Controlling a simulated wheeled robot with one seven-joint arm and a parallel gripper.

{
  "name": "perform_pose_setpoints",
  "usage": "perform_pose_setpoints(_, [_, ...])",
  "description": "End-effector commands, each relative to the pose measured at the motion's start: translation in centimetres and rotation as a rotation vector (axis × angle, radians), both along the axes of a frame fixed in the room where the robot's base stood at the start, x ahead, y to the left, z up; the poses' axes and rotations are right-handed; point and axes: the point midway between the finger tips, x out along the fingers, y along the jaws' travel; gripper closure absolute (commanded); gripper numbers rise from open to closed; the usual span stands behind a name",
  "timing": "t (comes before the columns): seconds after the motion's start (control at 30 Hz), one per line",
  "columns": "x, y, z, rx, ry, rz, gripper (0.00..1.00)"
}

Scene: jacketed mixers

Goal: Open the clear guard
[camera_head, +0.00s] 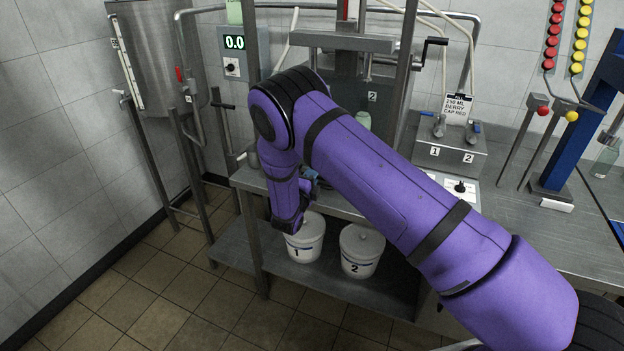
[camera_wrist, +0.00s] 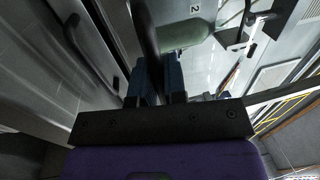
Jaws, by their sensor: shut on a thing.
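My gripper (camera_wrist: 154,78) shows its two blue fingers in the wrist view, closed around a dark upright bar (camera_wrist: 147,28). The bar looks like a handle or edge of the clear guard, but I cannot tell which. In the head view my gripper (camera_head: 308,179) is mostly hidden by my purple arm, at the front of the station marked 2 and above the white buckets. I cannot make out the guard's clear pane for certain in either view.
White buckets 1 (camera_head: 305,246) and 2 (camera_head: 361,258) stand on the low shelf. A valve block (camera_head: 450,155) is on the steel bench at the right. A display reading 0.0 (camera_head: 234,43) is at the back left. The tiled floor at the left is clear.

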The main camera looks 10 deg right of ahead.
Motion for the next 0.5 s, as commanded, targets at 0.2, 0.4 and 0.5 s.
perform_pose_setpoints(0.2, [0.0,0.2,4.9,0.002,-0.005,0.003,1.0])
perform_pose_setpoints(0.4, [-0.1,0.2,11.7,0.004,-0.006,0.003,1.0])
perform_pose_setpoints(0.5, [-0.1,0.2,15.3,0.005,-0.007,0.003,1.0])
